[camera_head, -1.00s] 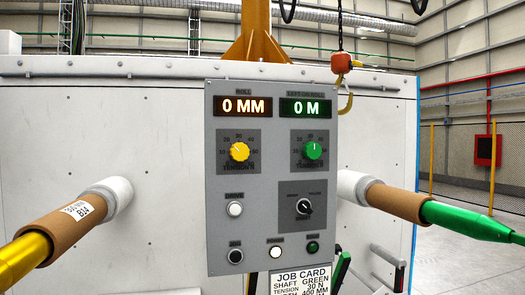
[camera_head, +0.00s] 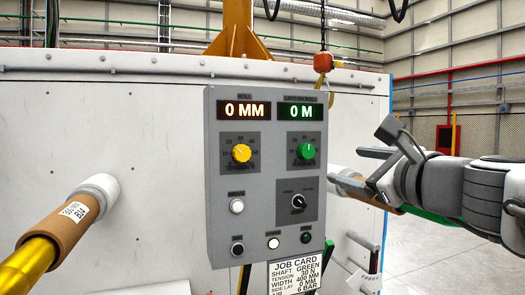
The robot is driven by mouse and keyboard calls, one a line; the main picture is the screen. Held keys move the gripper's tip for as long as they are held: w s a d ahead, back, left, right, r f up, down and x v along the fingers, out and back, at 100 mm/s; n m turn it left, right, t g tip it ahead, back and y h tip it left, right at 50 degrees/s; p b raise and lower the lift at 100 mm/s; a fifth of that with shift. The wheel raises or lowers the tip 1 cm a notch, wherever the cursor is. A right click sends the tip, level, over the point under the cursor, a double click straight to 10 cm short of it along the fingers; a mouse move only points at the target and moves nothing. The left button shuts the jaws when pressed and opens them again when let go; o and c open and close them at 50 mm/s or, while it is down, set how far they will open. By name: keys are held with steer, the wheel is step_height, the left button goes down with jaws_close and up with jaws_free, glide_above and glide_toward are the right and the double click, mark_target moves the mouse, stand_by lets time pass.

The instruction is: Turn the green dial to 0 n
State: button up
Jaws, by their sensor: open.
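The green dial (camera_head: 306,151) is on the upper right of the grey control panel (camera_head: 222,172), under a display (camera_head: 300,112) reading 0 M. Its white mark points about straight up. The scale numbers around it are too small to read surely. My gripper (camera_head: 350,168) is open and empty to the right of the panel, a little lower than the dial and apart from it. It hides part of the right-hand roll shaft.
A yellow dial (camera_head: 241,153) sits left of the green one, under a 0 MM display (camera_head: 245,112). A black selector (camera_head: 298,201) and several buttons are below. A job card (camera_head: 293,275) reads GREEN, 30 N. A red hoist hook block (camera_head: 323,62) hangs at the panel's upper right.

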glide_toward(308, 152)
steer(key=shift+m, duration=0.3)
steer(key=x, duration=0.8)
steer(key=shift+w+p, duration=0.2)
steer(key=shift+p, duration=0.15)
steer(key=shift+c, duration=0.2)
jaws_close()
